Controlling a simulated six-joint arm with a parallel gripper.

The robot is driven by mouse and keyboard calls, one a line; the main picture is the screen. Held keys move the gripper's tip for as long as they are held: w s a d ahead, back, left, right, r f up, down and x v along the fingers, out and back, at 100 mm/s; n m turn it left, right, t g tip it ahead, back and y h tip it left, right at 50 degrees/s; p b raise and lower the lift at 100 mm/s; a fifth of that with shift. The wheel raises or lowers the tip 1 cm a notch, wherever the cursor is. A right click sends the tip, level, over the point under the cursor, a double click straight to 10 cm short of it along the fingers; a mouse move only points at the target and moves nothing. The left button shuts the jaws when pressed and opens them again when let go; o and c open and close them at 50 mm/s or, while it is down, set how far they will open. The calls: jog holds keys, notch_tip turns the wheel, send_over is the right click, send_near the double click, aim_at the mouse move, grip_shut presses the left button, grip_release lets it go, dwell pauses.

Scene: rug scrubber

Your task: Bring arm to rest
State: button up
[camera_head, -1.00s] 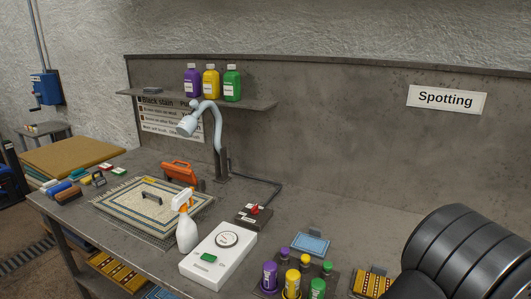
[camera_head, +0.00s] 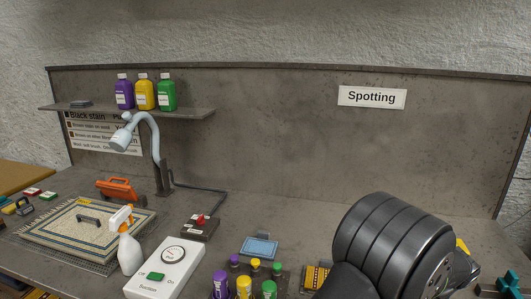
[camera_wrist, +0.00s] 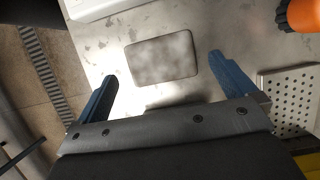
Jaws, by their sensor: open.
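My gripper (camera_wrist: 164,78) shows in the wrist view with its two blue fingers spread wide apart and nothing between them. It is over a grey metal surface (camera_wrist: 113,46), with a rounded grey plate or pad (camera_wrist: 163,58) beyond the fingertips. In the head view a thick black ribbed part of my arm stands at the lower right, and my gripper does not show there.
The bench holds a rug sample (camera_head: 88,230), spray bottle (camera_head: 127,245), white Suction box (camera_head: 165,268), desk lamp (camera_head: 150,140) and several small coloured bottles (camera_head: 243,285). A perforated tray (camera_wrist: 290,95) and an orange knob (camera_wrist: 299,14) are near the gripper's right.

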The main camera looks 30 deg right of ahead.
jog(key=x, duration=0.3)
jog(key=shift+w+a+f, duration=0.1)
jog(key=shift+f, duration=0.25)
jog(key=r, duration=0.2)
jog(key=s+r, duration=0.1)
jog(key=r, duration=0.2)
jog(key=shift+r, duration=0.2)
jog(key=s+a+r, duration=0.4)
jog(key=s+r, duration=0.2)
jog(key=s, duration=0.4)
jog(key=w+a+r+n+g, duration=0.2)
jog(key=w+n, duration=0.3)
jog(key=w, duration=0.8)
jog(key=w+a+r+n+g, duration=0.2)
jog(key=w+a+r+n, duration=0.2)
jog(key=w, duration=0.9)
jog(key=w+a+r+n+g, duration=0.2)
jog(key=w+a+r+n, duration=0.2)
jog(key=w+n, duration=0.4)
jog(key=w, duration=0.6)
jog(key=shift+r, duration=0.3)
jog(key=shift+a, duration=0.1)
